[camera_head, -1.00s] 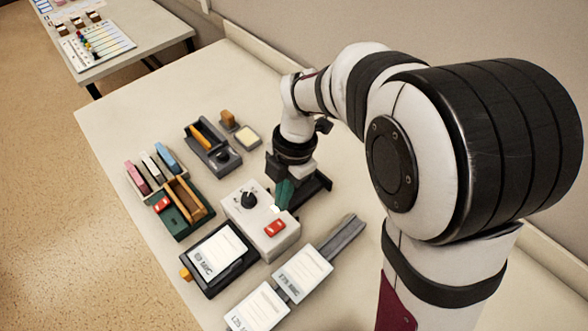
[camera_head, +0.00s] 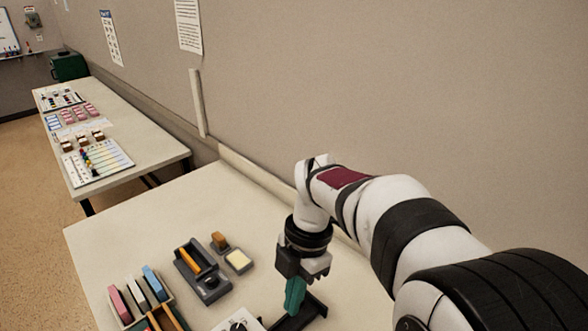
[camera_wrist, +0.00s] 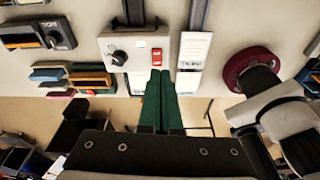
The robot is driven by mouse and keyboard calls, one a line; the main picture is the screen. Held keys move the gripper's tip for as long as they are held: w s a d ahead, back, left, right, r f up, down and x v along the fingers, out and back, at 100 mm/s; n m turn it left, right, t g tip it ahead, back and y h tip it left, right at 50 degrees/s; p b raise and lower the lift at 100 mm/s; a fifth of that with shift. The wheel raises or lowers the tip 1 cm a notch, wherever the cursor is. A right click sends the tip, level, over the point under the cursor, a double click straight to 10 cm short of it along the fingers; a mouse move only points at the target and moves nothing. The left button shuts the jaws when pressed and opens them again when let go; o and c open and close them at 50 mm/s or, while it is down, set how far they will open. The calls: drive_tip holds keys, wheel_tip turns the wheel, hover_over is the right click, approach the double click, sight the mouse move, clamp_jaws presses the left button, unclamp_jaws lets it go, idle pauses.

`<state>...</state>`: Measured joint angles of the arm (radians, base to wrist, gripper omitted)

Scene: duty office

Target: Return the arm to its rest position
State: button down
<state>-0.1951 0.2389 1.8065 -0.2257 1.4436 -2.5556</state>
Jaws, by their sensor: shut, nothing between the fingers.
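My gripper (camera_head: 292,308) hangs above the table in the head view, with its teal fingers pointing down. It is shut and empty. In the wrist view its green fingers (camera_wrist: 160,76) lie side by side in front of the pale control box (camera_wrist: 128,52). That box has a black knob and a red switch. In the head view only a corner of the box (camera_head: 226,328) shows at the bottom edge, left of the gripper. A dark tray (camera_head: 306,318) lies beneath and just right of the fingers. The arm reaches in from the lower right.
A grey holder (camera_head: 207,282) with an orange item and a small pale pad (camera_head: 239,261) stand left of the gripper. Coloured blocks (camera_head: 134,300) stand farther left. The table's back part (camera_head: 170,225) is clear. A wall rises behind it; another table (camera_head: 140,140) stands beyond.

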drive_tip(key=s+d+m, duration=0.3)
drive_tip(key=s+m, duration=0.6)
drive_tip(key=m, duration=0.6)
drive_tip(key=s+d+m+t, duration=0.1)
drive_tip(key=s+d+m, duration=0.3)
drive_tip(key=s+m, duration=0.6)
drive_tip(key=m, duration=0.6)
drive_tip(key=shift+s+f, duration=0.25)
